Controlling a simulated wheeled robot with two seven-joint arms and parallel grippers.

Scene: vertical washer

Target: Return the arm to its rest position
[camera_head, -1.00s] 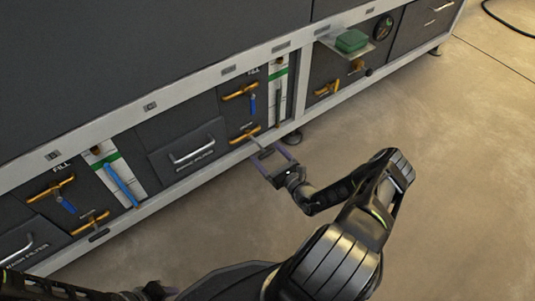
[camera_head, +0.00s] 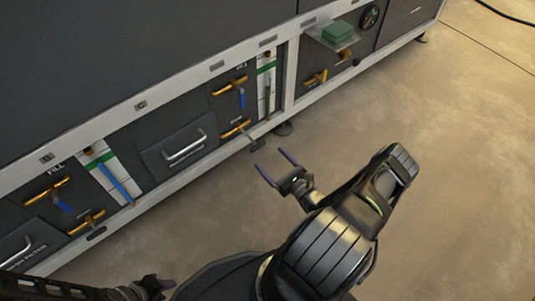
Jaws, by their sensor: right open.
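My right gripper (camera_head: 277,169) is open and empty over the floor, in front of the washer (camera_head: 183,113). Its two fingers point up and left toward the washer's lower front. A drain handle with a grey lever (camera_head: 252,142) is just beyond the fingertips, apart from them. My right arm comes up from the bottom centre and bends at an elbow on the right.
The washer front carries orange-handled valves (camera_head: 47,190), a silver drawer handle (camera_head: 185,149) and a green box on a small shelf (camera_head: 338,31). A washer foot (camera_head: 283,128) stands near the gripper. The floor (camera_head: 450,190) to the right is clear.

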